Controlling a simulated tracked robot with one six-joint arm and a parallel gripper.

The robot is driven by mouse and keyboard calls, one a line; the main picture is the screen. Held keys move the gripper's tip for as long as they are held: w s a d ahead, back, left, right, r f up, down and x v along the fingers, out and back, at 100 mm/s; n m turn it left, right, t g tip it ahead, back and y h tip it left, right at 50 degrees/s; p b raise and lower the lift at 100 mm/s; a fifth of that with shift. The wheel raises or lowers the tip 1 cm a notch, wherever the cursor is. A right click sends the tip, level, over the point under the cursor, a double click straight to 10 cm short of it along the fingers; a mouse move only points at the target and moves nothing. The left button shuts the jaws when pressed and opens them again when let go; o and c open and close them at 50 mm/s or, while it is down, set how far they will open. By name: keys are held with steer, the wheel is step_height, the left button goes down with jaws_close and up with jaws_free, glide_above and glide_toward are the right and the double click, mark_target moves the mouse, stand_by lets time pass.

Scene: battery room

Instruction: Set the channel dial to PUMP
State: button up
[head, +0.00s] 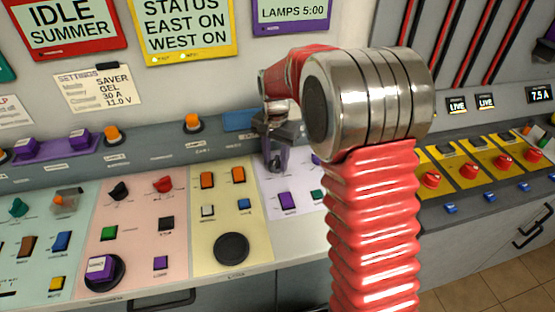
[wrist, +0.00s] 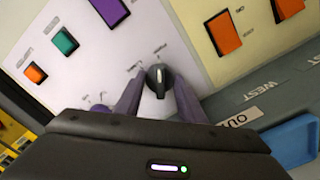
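A dark round dial (wrist: 158,80) with a raised grip bar sits on the pale lilac panel (wrist: 160,30) in the wrist view. A light pointer mark on it faces up in that picture. Small labels stand around it, too small to read, so I cannot tell which one says PUMP. My gripper (wrist: 157,90) has its two purple-grey fingers apart, one on each side of the dial, with a narrow gap visible. In the head view my gripper (head: 274,158) points down at the lilac panel and hides the dial.
A purple rocker (wrist: 110,10), a green switch (wrist: 65,41) and an orange switch (wrist: 36,73) share the panel. Other dials are black (head: 118,190), red (head: 163,184) and green (head: 18,207). A blue tray (wrist: 292,142) lies on the grey ledge near the gripper.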

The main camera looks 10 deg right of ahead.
mark_target(275, 159)
steer(key=o, duration=0.4)
steer(key=shift+o, duration=0.2)
step_height(275, 159, up, 14)
steer(key=shift+f, duration=0.15)
stand_by(0.4)
steer(key=shift+w, duration=0.1)
steer(key=s+n+t, duration=0.5)
steer(key=s+n, duration=0.3)
steer(key=s, duration=2.1)
steer(key=shift+s+d+r+t, duration=0.25)
steer(key=shift+s+r+t, duration=0.1)
steer(key=shift+r, duration=0.1)
